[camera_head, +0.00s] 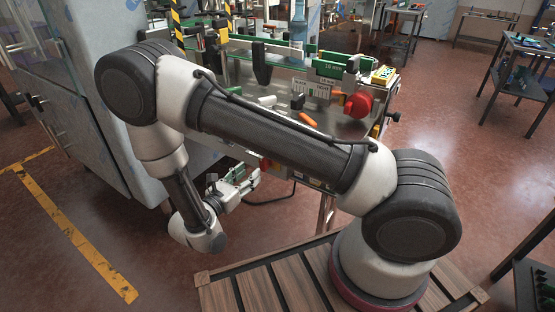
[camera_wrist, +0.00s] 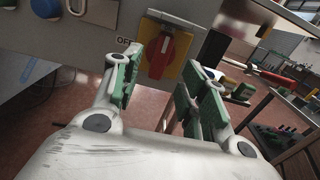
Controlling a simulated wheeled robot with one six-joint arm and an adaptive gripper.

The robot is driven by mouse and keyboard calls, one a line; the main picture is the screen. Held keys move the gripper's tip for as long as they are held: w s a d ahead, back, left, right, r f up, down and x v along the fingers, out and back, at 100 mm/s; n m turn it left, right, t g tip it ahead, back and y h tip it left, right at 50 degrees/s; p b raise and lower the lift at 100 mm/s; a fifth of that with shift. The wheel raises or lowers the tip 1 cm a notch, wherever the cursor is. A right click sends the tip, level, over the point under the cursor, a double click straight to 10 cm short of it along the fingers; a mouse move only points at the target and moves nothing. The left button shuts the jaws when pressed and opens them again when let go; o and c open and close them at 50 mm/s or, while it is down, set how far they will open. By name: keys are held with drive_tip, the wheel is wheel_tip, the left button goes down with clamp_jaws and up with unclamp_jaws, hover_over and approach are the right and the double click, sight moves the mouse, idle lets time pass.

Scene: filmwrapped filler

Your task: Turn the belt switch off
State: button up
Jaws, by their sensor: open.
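The belt switch (camera_wrist: 157,56) shows in the wrist view as a red rotary handle on a yellow plate, mounted on a grey panel. Its handle stands close to upright, slightly tilted. A label starting "OF" (camera_wrist: 122,41) is to its left, partly hidden by a finger. My gripper (camera_wrist: 166,78) is open, with green-padded fingers on either side of the handle in the picture. I cannot tell whether they touch it.
The conveyor (camera_head: 345,127) carries loose items, including an orange piece (camera_head: 308,119). A red round knob (camera_head: 358,105) is at its right end. A blue button (camera_wrist: 45,7) is on the panel. A large grey cabinet (camera_head: 112,60) stands left. Open floor lies below my gripper.

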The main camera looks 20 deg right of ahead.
drive_tip(key=x, duration=0.7)
drive_tip(key=shift+w+d+r, duration=0.15)
drive_tip(key=shift+d, duration=0.2)
clamp_jaws()
